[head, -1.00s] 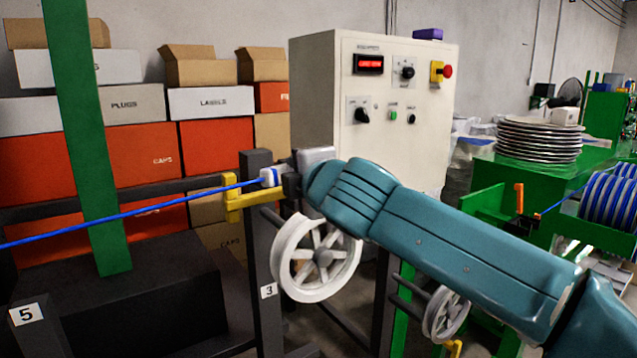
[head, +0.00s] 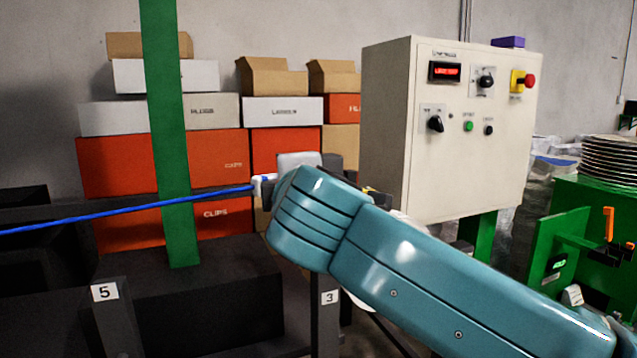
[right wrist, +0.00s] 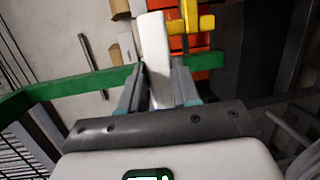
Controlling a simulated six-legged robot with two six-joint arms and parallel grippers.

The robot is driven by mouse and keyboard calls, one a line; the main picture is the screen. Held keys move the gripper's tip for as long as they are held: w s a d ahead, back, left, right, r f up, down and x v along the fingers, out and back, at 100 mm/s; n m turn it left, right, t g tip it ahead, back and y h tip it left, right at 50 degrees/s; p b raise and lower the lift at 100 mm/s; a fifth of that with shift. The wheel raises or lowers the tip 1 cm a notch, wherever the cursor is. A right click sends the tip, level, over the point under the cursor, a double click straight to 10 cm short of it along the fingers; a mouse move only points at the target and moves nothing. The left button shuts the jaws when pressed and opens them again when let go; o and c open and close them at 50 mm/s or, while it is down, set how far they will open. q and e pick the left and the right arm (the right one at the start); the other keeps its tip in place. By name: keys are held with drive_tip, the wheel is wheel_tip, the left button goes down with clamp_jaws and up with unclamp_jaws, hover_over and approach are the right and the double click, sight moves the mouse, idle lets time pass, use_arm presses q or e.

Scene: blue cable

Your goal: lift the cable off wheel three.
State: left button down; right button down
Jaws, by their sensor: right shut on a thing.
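The blue cable (head: 110,213) runs taut from the left edge to a white end piece (head: 263,183) beside my right arm's front end. In the right wrist view, my right gripper (right wrist: 157,72) is shut on a white piece (right wrist: 154,40), apparently this cable end. In the head view its fingers are mostly hidden behind my teal arm. Wheel three is almost wholly behind that arm, with a sliver of pale rim (head: 354,302) showing near the post marked 3 (head: 328,297). I cannot see whether the cable touches the wheel. My left gripper is not in view.
A green post (head: 168,120) stands at the left, with the cable crossing it. A post marked 5 (head: 105,292) is at front left. A control cabinet (head: 390,140) stands behind my arm. Stacked boxes (head: 118,165) fill the back left. A yellow bracket (right wrist: 192,23) shows in the wrist view.

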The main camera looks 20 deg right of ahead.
drive_tip(key=s+b, duration=0.4)
drive_tip(key=s, duration=0.6)
drive_tip(key=shift+a, duration=0.35)
drive_tip(key=shift+s, duration=0.1)
